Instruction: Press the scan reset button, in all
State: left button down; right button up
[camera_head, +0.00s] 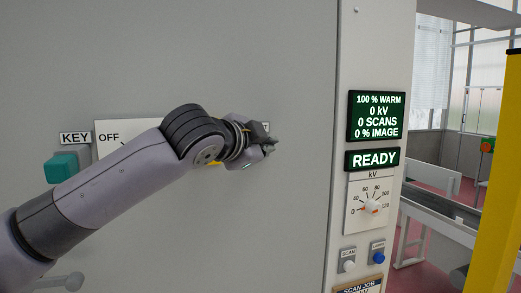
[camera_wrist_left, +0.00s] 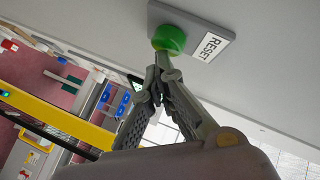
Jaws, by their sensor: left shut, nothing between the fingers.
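The green reset button (camera_wrist_left: 168,38) sits on a grey plate marked RESET (camera_wrist_left: 208,46) in the left wrist view. My left gripper (camera_wrist_left: 161,62) is shut and empty, with its fingertips at the button's lower edge. They look very near or touching; I cannot tell which, nor whether the button is pressed in. In the head view my left gripper (camera_head: 268,146) is against the grey cabinet front and hides the button. My right gripper is in neither view.
The grey cabinet (camera_head: 290,60) carries a dark display (camera_head: 377,116), a READY sign (camera_head: 373,159), a kV dial (camera_head: 371,208), a white SCAN button (camera_head: 348,266) and a blue button (camera_head: 379,257). A teal piece (camera_head: 61,167) is under KEY. A yellow post (camera_head: 498,170) stands right.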

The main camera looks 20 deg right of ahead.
pick_arm(q)
jog(key=shift+s, duration=0.4)
jog(key=shift+s, duration=0.15)
jog(key=s+b, duration=0.2)
jog(key=s, duration=0.2)
jog(key=shift+s+d+b, duration=0.1)
jog(key=shift+s+b, duration=0.25)
jog(key=shift+s, duration=0.05)
dwell(0.3)
